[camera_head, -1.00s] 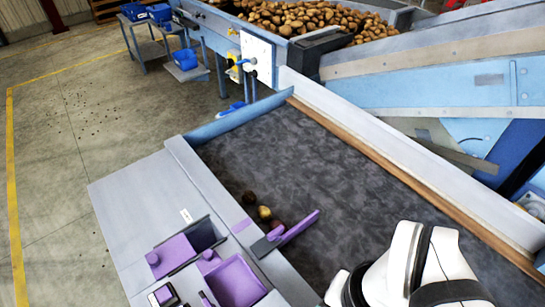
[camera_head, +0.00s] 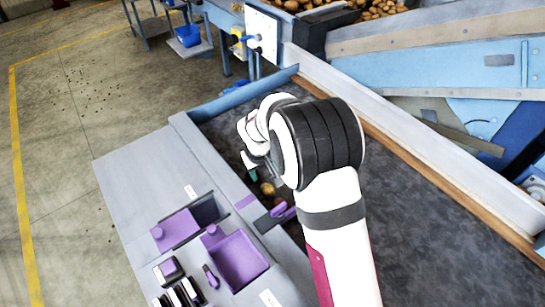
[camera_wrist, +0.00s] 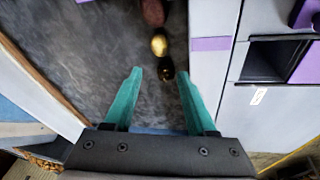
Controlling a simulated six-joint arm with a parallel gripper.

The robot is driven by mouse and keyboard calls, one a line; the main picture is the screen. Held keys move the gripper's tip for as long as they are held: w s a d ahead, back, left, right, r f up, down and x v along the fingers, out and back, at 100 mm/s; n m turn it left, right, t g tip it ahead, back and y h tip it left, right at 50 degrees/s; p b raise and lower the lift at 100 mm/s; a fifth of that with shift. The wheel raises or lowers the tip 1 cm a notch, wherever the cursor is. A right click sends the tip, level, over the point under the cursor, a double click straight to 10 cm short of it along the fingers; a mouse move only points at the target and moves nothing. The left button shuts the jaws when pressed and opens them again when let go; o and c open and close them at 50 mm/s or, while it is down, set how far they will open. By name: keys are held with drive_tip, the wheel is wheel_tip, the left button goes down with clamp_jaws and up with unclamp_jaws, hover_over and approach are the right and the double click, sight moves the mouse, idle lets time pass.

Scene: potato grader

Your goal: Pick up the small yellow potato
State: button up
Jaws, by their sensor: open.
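The small yellow potato (camera_wrist: 158,45) lies on the dark belt in the wrist view, just beyond my fingertips. It also shows in the head view (camera_head: 267,189), close beside my arm. A dark potato (camera_wrist: 167,74) lies on the near side of it, between the tips of my fingers as seen from the wrist. A reddish-brown potato (camera_wrist: 153,12) lies on its far side, cut by the frame's top edge. My gripper (camera_wrist: 159,72) is open with two teal fingers apart and nothing held. In the head view my wrist hides most of the gripper.
The dark belt (camera_head: 420,215) has bare room around the potatoes. A grey side ledge (camera_wrist: 213,75) runs close to the right finger in the wrist view. A purple paddle (camera_head: 284,214) sits at the belt's edge. A purple tray (camera_head: 238,258) is on the side table.

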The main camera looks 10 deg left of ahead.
sight(268, 188)
drive_tip(key=x, duration=1.4)
drive_tip(key=shift+d+f, duration=0.15)
drive_tip(key=shift+f, duration=0.25)
clamp_jaws()
